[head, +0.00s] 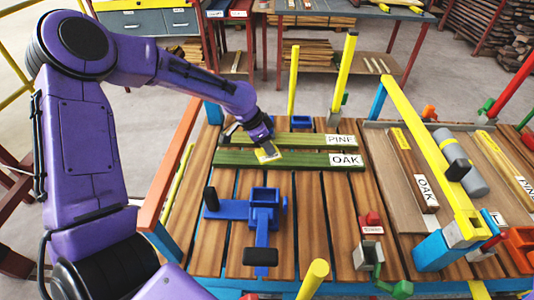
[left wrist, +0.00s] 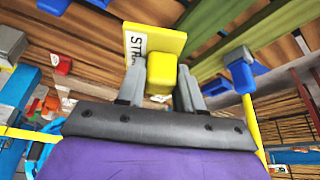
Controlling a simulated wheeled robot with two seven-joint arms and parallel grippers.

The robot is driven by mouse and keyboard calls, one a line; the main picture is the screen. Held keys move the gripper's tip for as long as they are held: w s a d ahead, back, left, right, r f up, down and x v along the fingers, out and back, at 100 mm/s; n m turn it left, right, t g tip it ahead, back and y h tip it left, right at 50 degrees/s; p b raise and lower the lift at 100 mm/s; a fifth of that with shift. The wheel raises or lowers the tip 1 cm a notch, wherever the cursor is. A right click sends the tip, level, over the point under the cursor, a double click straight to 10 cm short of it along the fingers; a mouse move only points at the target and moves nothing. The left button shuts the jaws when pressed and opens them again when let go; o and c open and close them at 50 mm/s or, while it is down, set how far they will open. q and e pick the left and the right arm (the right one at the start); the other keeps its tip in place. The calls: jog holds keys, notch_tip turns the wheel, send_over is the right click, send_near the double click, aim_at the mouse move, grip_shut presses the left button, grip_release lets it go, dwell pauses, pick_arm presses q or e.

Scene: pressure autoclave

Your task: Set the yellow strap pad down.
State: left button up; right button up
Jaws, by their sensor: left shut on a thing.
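The yellow strap pad (head: 268,154) is at the fingers of my left gripper (head: 264,144), over the left part of the green boards on the slatted table. In the left wrist view the pad (left wrist: 168,38) is a flat yellow plate with a white label partly reading "STR". Its yellow grip block sits between the two grey fingers of my left gripper (left wrist: 160,88), which is shut on it. I cannot tell whether the pad touches a board. The pine board (head: 290,140) lies behind the oak board (head: 295,160). My right gripper is not in view.
A blue clamp fixture (head: 264,205) stands on the slatted table in front of the boards. Yellow posts (head: 344,75) rise behind them. At right, a yellow bar (head: 425,145) spans a second bench with an oak piece (head: 412,170) and a grey cylinder (head: 470,175).

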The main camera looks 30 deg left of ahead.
pick_arm(q)
jog(key=w+a+f, duration=0.1)
jog(key=w+f, duration=0.1)
jog(key=w+a+f, duration=0.3)
jog(key=w+f, duration=0.1)
jog(key=shift+a+f, duration=0.15)
jog(key=shift+a, duration=0.25)
jog(key=f, duration=0.1)
jog(key=w+f, duration=0.1)
jog(key=f, duration=0.2)
jog(key=shift+w+a+f, duration=0.15)
jog(key=shift+a, duration=0.1)
jog(key=shift+f, duration=0.2)
jog(key=o, duration=0.6)
jog(key=shift+f, duration=0.1)
jog(key=o, duration=0.4)
